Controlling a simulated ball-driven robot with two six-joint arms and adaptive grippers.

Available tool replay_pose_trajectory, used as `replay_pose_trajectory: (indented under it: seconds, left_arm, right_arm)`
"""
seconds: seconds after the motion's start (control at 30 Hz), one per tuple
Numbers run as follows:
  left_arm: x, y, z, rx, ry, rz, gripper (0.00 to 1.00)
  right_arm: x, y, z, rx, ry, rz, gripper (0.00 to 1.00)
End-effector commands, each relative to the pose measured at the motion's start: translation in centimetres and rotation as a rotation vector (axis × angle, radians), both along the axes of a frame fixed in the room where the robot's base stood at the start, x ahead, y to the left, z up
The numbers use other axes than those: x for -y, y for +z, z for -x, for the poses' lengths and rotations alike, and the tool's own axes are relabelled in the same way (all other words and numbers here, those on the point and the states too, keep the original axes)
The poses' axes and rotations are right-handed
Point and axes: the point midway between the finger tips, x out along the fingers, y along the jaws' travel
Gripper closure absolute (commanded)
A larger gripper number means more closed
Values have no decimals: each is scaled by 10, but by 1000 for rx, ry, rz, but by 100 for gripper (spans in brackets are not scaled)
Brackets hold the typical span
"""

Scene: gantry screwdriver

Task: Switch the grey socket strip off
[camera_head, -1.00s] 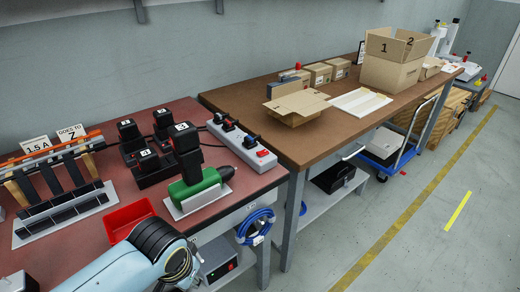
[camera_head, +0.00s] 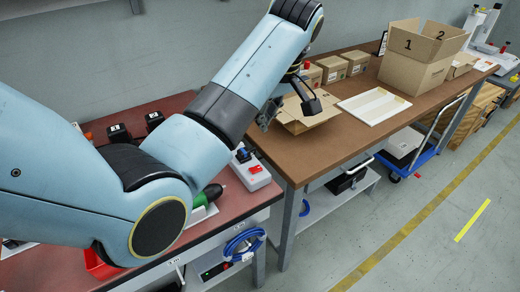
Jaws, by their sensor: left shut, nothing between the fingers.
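The grey socket strip (camera_head: 251,181) lies on the red-brown bench near its right edge. Its near end shows, with a red switch (camera_head: 255,169) on top and dark and blue plugs just behind it. My left arm hides the strip's far part. I cannot tell the switch's position. My left gripper (camera_head: 267,117) is shut and empty. It appears above and beyond the strip's visible end, in front of the brown table and an open carton, apart from the switch in the picture. My right gripper is not in view.
My left arm covers much of the red-brown bench (camera_head: 225,228). An open carton (camera_head: 305,122) and a white panel (camera_head: 374,106) are on the brown table (camera_head: 310,160).

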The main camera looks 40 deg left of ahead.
Motion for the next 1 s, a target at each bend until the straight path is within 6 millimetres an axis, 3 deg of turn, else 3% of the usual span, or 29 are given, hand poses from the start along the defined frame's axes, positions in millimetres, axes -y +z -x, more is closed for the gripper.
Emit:
replay_pose_trajectory:
  seconds: [0.2,0.37,0.6,1.0]
  left_arm:
    - [0,-1,0,0,-2,0,100]
    - [-3,-9,0,-2,-4,-2,100]
    - [-15,-51,-2,-4,-4,-1,100]
    - [-29,-123,-3,-3,-4,0,100]
  right_arm:
    - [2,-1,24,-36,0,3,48]
    - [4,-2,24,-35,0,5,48]
    - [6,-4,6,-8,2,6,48]
    - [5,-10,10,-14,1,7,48]
